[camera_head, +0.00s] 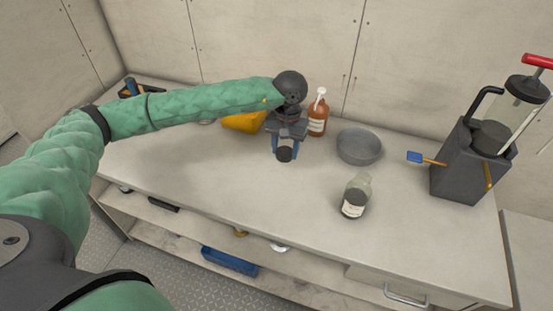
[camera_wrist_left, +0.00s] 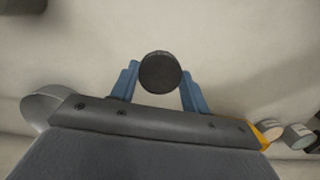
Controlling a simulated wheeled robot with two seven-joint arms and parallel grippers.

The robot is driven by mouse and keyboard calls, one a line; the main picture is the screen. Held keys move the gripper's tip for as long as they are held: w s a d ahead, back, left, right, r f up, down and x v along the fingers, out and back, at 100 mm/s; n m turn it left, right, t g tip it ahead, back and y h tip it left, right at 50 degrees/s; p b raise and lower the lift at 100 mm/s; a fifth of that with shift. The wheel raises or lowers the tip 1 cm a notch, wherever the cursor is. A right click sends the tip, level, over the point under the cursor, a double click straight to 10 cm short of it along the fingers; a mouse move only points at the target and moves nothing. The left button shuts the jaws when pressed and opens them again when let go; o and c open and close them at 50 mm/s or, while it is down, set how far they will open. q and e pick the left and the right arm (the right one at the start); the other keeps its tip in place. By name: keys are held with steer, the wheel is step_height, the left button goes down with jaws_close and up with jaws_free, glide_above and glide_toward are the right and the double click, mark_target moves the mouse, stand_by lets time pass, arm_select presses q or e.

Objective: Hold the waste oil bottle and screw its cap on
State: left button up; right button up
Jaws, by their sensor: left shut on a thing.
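The waste oil bottle (camera_head: 355,197) stands on the bench right of centre in the head view. It is a clear bottle with a white label and dark contents, and its top looks open. My left gripper (camera_head: 284,150) is over the bench, to the left of the bottle and apart from it. Its blue fingers are shut on a small dark round piece that looks like the cap (camera_head: 285,155). In the left wrist view the cap (camera_wrist_left: 160,72) is a dark disc between the fingers of the gripper (camera_wrist_left: 160,85). My right gripper is not in view.
A brown pump bottle (camera_head: 317,115) stands behind my left gripper, with a yellow container (camera_head: 242,122) to its left. A grey round basin (camera_head: 359,147) sits behind the oil bottle. A dark machine (camera_head: 465,160) stands at the right. The bench's left front is clear.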

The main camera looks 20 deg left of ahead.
arm_select(q)
steer(key=w+d+r+m+p, duration=0.1)
steer(key=w+d+r+p, duration=0.1)
steer(key=d+r, duration=0.6)
step_height(320, 180, up, 5)
steer(key=p, duration=0.2)
glide_above(364, 179)
steer(key=shift+w+a+r, duration=0.1)
steer(key=shift+w+r, duration=0.05)
steer(key=shift+w, duration=0.3)
steer(key=shift+s+n, duration=0.15)
steer(key=shift+n, duration=0.45)
steer(key=shift+f+p, duration=0.45)
steer(key=shift+f, duration=2.3)
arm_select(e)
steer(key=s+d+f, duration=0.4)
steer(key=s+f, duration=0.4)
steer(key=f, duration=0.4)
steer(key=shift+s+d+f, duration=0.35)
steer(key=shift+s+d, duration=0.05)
